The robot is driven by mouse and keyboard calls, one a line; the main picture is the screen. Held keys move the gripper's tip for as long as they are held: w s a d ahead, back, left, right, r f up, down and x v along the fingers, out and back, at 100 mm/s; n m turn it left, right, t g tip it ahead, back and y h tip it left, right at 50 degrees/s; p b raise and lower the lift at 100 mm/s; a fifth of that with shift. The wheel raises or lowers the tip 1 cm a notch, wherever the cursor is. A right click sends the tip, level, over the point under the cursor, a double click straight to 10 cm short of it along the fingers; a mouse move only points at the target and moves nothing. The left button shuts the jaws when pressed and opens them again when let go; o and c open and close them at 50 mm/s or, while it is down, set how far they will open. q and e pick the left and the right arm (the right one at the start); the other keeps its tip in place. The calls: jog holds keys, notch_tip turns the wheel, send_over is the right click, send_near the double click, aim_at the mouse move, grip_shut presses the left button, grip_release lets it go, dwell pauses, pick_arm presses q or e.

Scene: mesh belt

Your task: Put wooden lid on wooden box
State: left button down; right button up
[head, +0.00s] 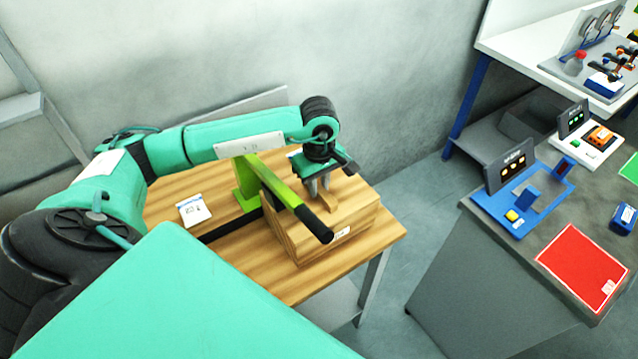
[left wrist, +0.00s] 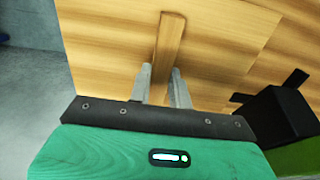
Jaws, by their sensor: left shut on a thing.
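The wooden lid (left wrist: 110,45) has a raised wooden bar handle (left wrist: 171,40) on top. In the head view, the handle (head: 327,201) is beneath my left gripper (head: 320,190). My left gripper's two fingers are shut on the handle, as the left wrist view also shows (left wrist: 161,82). The lid lies level over the wooden box (head: 345,240), which stands on the table with a small white label on its side. I cannot tell whether the lid is fully seated or slightly above the box. My right gripper is not in view.
A green lever stand with a black grip (head: 314,225) reaches in front of the box, close to the lid. A white card (head: 194,209) lies on the wooden table (head: 165,200). A grey bench with a red panel (head: 582,266) and blue devices stands to the right.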

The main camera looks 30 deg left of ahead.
aim_at(319, 187)
pick_arm(q)
jog(key=c, duration=1.2)
grip_release()
jog(key=shift+r, duration=0.1)
jog(key=shift+r+b, duration=0.3)
notch_tip(319, 187, up, 13)
jog(key=b, duration=0.4)
